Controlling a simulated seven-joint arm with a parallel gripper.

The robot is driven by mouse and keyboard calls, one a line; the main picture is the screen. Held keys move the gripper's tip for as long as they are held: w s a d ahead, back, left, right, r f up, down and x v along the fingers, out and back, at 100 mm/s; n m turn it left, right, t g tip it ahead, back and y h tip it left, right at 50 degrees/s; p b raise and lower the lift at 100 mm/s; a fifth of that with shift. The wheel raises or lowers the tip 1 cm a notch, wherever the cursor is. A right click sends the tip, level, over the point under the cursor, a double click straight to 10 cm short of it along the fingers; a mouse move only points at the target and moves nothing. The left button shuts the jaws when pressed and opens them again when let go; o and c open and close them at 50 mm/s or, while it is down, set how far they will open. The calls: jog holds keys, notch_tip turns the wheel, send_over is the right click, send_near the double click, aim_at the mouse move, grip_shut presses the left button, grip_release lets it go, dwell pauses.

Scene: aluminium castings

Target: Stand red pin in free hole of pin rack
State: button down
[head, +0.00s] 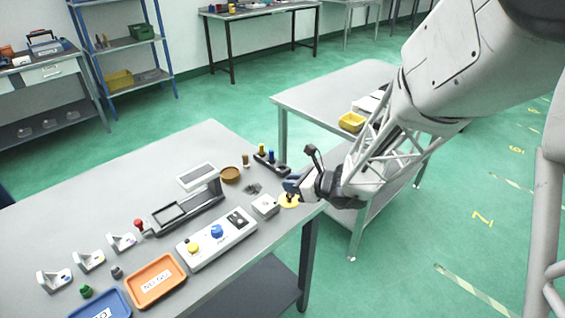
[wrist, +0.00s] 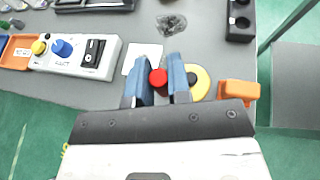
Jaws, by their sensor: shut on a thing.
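The red pin (wrist: 158,77) shows as a round red head between the two blue fingertips of my gripper (wrist: 160,82) in the wrist view. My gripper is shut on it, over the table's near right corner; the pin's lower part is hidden. In the head view my gripper (head: 292,187) hides the pin. The black pin rack (head: 271,163) stands just beyond my gripper, with a yellow pin (head: 262,149) and a blue pin (head: 273,156) upright in it. The rack's near end shows at the upper right in the wrist view (wrist: 240,34), with a dark empty-looking hole.
A yellow disc (wrist: 202,82) lies beside the fingers, and an orange block (wrist: 238,90) is to its right. A switch box (head: 217,240), a brown round dish (head: 230,174) and an orange tray (head: 157,281) stand to the left. The table edge is close to my gripper.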

jog(key=w, duration=0.2)
jog(key=shift+w+d+f, duration=0.1)
jog(key=shift+w+d, duration=0.2)
jog(key=w+a, duration=0.1)
jog(key=w, duration=0.4)
jog(key=w+a+f, duration=0.1)
jog(key=w, duration=0.4)
jog(key=w+a, duration=0.2)
jog(key=w, duration=0.3)
jog(key=shift+w+f, duration=0.25)
jog(key=shift+f, duration=1.75)
jog(key=shift+f, duration=0.15)
jog(key=c, duration=1.1)
grip_release()
